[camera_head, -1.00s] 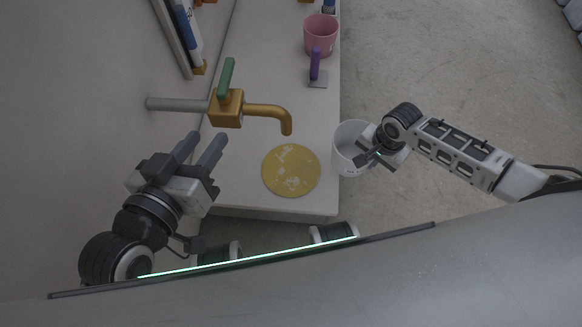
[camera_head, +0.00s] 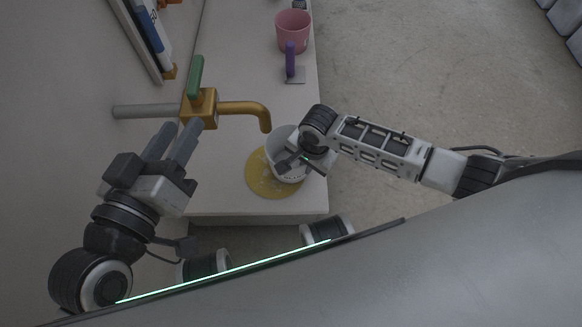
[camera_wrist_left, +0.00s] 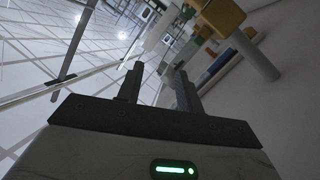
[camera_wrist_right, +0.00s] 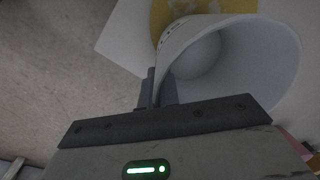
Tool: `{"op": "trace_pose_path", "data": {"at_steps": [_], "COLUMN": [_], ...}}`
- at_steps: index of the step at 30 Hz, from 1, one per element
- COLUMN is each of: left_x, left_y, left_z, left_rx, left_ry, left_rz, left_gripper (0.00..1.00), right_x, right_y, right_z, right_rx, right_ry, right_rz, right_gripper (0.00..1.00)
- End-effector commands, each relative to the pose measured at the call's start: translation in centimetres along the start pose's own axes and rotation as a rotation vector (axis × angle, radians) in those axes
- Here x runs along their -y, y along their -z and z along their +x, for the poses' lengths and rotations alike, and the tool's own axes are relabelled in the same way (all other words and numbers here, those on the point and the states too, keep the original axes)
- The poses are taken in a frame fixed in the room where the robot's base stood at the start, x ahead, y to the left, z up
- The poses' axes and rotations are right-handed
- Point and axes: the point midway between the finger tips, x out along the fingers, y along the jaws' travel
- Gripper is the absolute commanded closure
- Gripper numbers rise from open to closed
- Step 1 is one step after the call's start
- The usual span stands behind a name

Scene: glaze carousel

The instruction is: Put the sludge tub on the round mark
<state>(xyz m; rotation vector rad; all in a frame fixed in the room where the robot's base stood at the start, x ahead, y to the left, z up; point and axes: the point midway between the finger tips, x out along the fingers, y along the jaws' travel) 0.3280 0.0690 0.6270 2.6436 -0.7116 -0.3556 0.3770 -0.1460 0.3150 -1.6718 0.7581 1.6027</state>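The white sludge tub (camera_head: 294,176) is at the worktop's near right, overlapping the right part of the yellow round mark (camera_head: 260,186) in the head view. I cannot tell whether its base touches the surface. My right gripper (camera_head: 294,161) is shut on the tub's wall at the rim. In the right wrist view the tub (camera_wrist_right: 255,55) opens toward the camera, and part of the yellow mark (camera_wrist_right: 180,12) shows beyond it. My left gripper (camera_head: 183,128) is open and empty at the left, below the tap; its two parted fingers show in the left wrist view (camera_wrist_left: 158,82).
A brass tap (camera_head: 203,108) with a green lever (camera_head: 195,76) reaches over the worktop (camera_head: 235,65) just behind the mark. A pink mug (camera_head: 292,32) and a purple-handled tool (camera_head: 290,62) stand farther back. Books (camera_head: 148,35) lean at the upper left.

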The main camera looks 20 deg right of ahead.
Motion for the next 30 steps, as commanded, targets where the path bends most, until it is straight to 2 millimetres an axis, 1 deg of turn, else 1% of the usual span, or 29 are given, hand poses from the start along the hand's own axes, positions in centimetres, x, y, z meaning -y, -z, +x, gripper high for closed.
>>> {"op": "trace_pose_path", "data": {"at_steps": [7,8,9,10,12,17,21,24,30], "left_x": [-0.2,-0.1,-0.4,-0.6,-0.7,-0.7,-0.7,-0.7,-0.6], "left_y": [-0.4,-0.6,0.6,1.2,1.8,1.6,1.6,1.5,1.4], "left_z": [0.2,0.2,0.4,0.4,0.4,0.3,0.3,0.3,0.4], "left_rx": [-0.032,-0.044,-0.091,-0.112,-0.125,-0.116,-0.116,-0.114,-0.110], "left_ry": [-0.038,-0.044,-0.064,-0.072,-0.076,-0.072,-0.071,-0.070,-0.068], "left_rz": [-0.053,-0.059,-0.042,-0.034,-0.029,-0.032,-0.030,-0.029,-0.028], "left_gripper": [0.64,0.64,0.64,0.64,0.64,0.64,0.64,0.64,0.64], "right_x": [3.5,3.1,3.0,3.0,3.0,3.0,3.0,2.9,2.9], "right_y": [-2.6,-2.4,-2.3,-2.3,-2.3,-2.4,-2.4,-2.3,-2.3], "right_z": [0.5,1.5,1.9,2.0,1.8,1.7,2.0,2.0,2.0], "right_rx": [0.000,-0.003,-0.003,-0.003,-0.001,-0.001,-0.001,-0.001,-0.001], "right_ry": [0.006,0.001,0.001,0.002,0.003,0.003,0.001,0.001,0.001], "right_rz": [-0.003,-0.002,-0.002,-0.001,-0.001,-0.001,0.000,-0.001,-0.001], "right_gripper": [1.00,1.00,1.00,1.00,1.00,1.00,1.00,0.75,0.75]}}
